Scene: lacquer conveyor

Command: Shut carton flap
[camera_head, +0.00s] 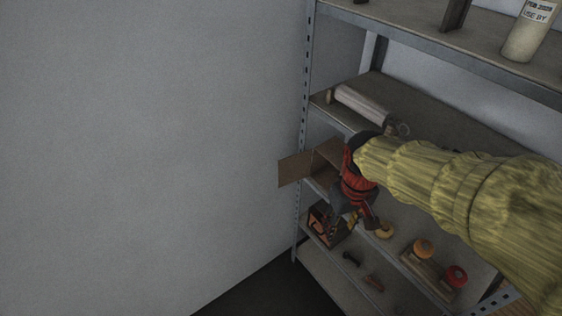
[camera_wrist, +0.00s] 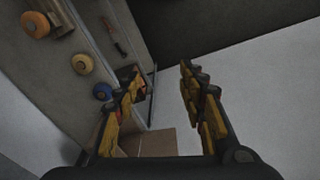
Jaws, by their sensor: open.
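The brown cardboard carton (camera_head: 326,171) stands on a middle shelf near the left end of the rack in the head view. Its flap (camera_head: 295,169) sticks out to the left past the rack's post, standing open. My gripper (camera_head: 358,214) is just right of and below the carton, in front of the shelf. It partly hides the carton. In the wrist view my gripper (camera_wrist: 160,77) has its yellow-and-black fingers spread wide with nothing between the tips. Brown cardboard (camera_wrist: 154,143) shows low between the fingers; I cannot tell which part of the carton it is.
The metal rack (camera_head: 303,110) stands beside a bare grey wall (camera_head: 150,140). A white roll (camera_head: 362,106) lies on the shelf above the carton. Free room lies left of the rack.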

